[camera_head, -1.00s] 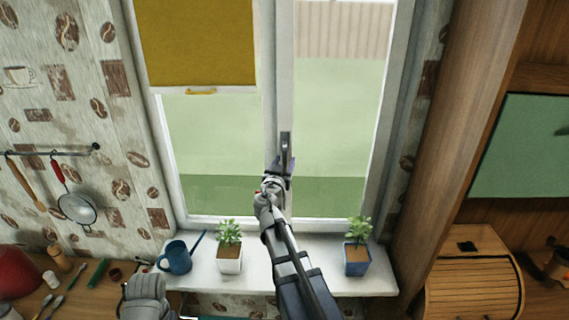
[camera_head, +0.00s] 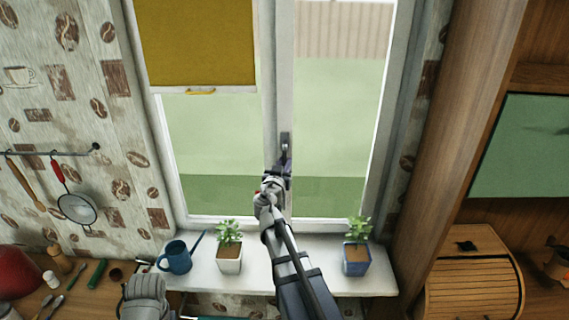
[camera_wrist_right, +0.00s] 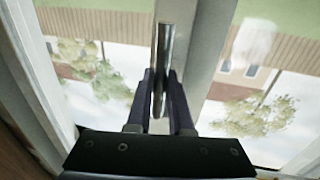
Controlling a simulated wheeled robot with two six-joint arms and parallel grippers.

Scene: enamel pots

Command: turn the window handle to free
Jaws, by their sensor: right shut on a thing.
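The window handle (camera_head: 285,141) is on the middle upright of the white window frame in the head view. In the right wrist view the handle (camera_wrist_right: 165,50) is a shiny metal lever lying along the frame. My right gripper (camera_head: 281,168) is at its lower part. In the wrist view, the two dark fingers of that gripper (camera_wrist_right: 161,88) are on either side of the lever, shut on it. The fingers partly hide the lever in the head view.
The white sill (camera_head: 305,252) holds a blue watering can (camera_head: 178,260), a plant in a white pot (camera_head: 229,262) and a plant in a blue pot (camera_head: 356,264). A yellow blind (camera_head: 197,45) covers the upper left pane. A wooden bread box (camera_head: 474,288) stands at the right.

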